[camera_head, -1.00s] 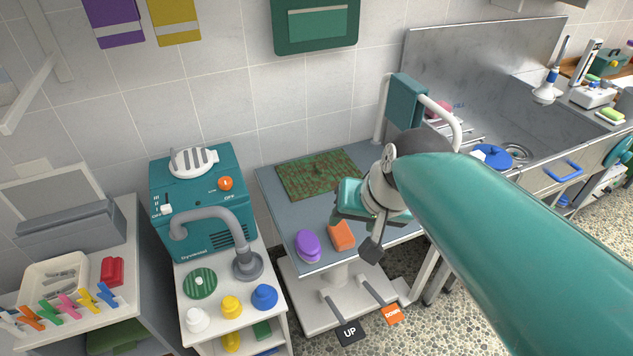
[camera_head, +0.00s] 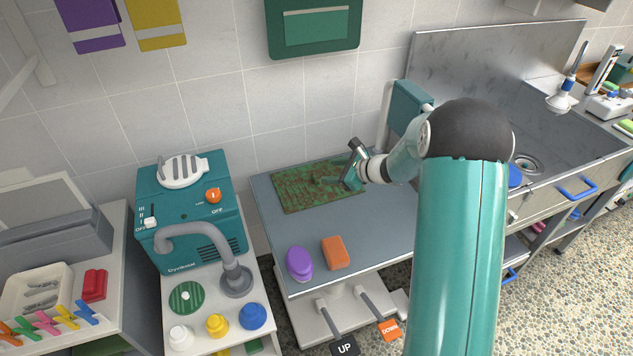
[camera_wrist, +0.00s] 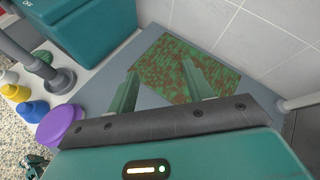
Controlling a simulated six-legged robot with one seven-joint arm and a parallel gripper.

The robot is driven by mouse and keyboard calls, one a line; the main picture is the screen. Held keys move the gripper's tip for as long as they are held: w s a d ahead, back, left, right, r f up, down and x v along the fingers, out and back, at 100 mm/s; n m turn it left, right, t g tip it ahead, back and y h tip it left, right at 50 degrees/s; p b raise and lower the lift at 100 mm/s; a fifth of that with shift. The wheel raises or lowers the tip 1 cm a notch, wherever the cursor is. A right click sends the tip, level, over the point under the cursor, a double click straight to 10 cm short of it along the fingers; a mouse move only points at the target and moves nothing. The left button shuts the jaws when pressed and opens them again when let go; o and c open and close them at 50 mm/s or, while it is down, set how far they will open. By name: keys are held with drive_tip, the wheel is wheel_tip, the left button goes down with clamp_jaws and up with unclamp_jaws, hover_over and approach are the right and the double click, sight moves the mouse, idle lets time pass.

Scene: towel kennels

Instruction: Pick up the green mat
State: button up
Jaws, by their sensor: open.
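The green mat (camera_head: 300,190) lies flat at the back of the grey table (camera_head: 300,232), mottled with brown patches. It also shows in the wrist view (camera_wrist: 165,62), past my fingers. My gripper (camera_head: 333,181) is over the mat's right part in the head view, its fingers pointing left. In the wrist view the two fingers of my gripper (camera_wrist: 160,82) stand apart, with nothing between them but the view of the mat and table. I cannot tell whether the fingertips touch the mat.
A purple oval thing (camera_head: 299,262) and an orange block (camera_head: 335,252) sit at the table's front. A teal machine (camera_head: 190,215) with a grey hose stands left. The tiled wall (camera_head: 215,110) is close behind the mat. The table's middle is clear.

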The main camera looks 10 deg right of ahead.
drive_tip(key=w+d+f+m+t+h, duration=0.15)
drive_tip(key=w+d+f+m, duration=0.3)
drive_tip(key=f, duration=0.45)
approach(317, 177)
drive_tip(key=shift+w+a+f+m, duration=0.45)
drive_tip(key=shift+w+a+f, duration=0.05)
drive_tip(key=shift+w+f, duration=0.25)
drive_tip(key=shift+x, duration=2.95)
drive_tip(key=shift+w+r, duration=0.1)
drive_tip(key=shift+r, duration=0.05)
drive_tip(key=c, duration=1)
clamp_jaws()
drive_tip(key=shift+r, duration=0.1)
